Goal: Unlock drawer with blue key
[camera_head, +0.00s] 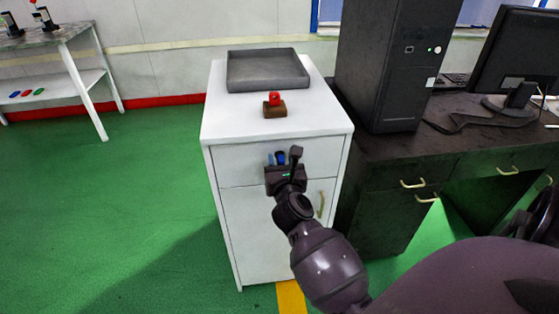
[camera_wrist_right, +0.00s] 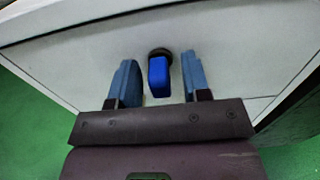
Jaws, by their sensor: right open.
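The blue key (camera_wrist_right: 159,77) sits in a dark round lock (camera_wrist_right: 160,53) on the front of the white drawer (camera_wrist_right: 225,50). In the head view the blue key (camera_head: 280,157) shows small between the fingers of my right gripper (camera_head: 282,158), at the drawer front (camera_head: 240,160). In the right wrist view my right gripper (camera_wrist_right: 158,82) is open, with one blue finger on each side of the key and a gap on both sides. The drawer looks closed. My left gripper is not in view.
On the white cabinet top (camera_head: 225,123) are a grey tray (camera_head: 268,84) and a red item on a brown block (camera_head: 275,110). A dark desk (camera_head: 400,160) with a computer tower (camera_head: 385,70) stands close on the right. Green floor (camera_head: 110,210) is clear at left.

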